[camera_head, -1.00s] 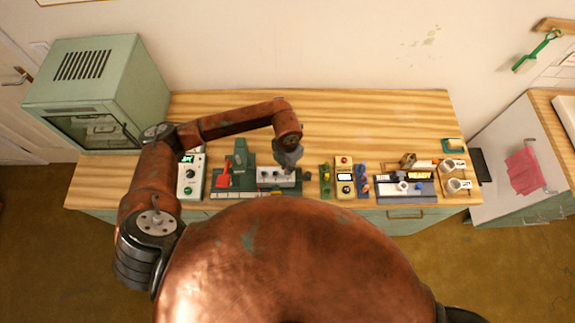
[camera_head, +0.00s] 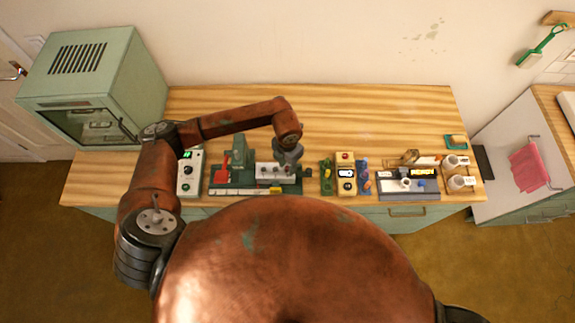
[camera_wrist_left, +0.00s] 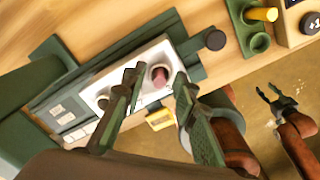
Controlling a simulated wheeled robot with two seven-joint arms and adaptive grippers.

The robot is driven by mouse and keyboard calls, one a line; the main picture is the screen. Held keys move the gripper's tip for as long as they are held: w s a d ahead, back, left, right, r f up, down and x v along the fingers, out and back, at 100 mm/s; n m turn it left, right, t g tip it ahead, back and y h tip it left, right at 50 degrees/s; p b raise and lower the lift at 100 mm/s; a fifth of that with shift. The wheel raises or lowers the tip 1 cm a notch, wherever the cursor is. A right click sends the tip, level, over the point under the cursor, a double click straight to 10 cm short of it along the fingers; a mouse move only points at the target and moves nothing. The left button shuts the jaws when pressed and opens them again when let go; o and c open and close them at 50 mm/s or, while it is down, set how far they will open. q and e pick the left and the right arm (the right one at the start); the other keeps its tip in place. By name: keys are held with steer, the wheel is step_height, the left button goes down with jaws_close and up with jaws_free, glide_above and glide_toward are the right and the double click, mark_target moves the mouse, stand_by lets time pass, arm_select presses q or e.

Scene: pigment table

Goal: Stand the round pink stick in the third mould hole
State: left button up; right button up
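The white mould block (camera_head: 270,170) sits on a green base on the table; it also fills the middle of the left wrist view (camera_wrist_left: 142,66). The round pink stick (camera_wrist_left: 160,77) stands in a mould hole close to the block's dark-knob end. Another hole (camera_wrist_left: 103,102) shows further left; the finger hides part of the row, so I cannot count the holes. My left gripper (camera_head: 289,158) is over the block. In the left wrist view its fingers (camera_wrist_left: 157,80) are spread on either side of the stick, with gaps. My right gripper (camera_wrist_left: 277,97) is open and empty beyond the table edge.
A green holder (camera_wrist_left: 258,42) with a yellow stick stands right of the mould. A box with a red button (camera_head: 345,173), a control box (camera_head: 189,176) and a grey station (camera_head: 410,186) stand along the front. The table behind is clear.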

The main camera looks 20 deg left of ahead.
arm_select(q)
steer(key=shift+o, duration=0.3)
arm_select(e)
steer(key=shift+d, duration=0.2)
arm_select(q)
step_height(320, 180, up, 12)
arm_select(e)
steer(key=shift+a, duration=0.1)
stand_by(1.0)
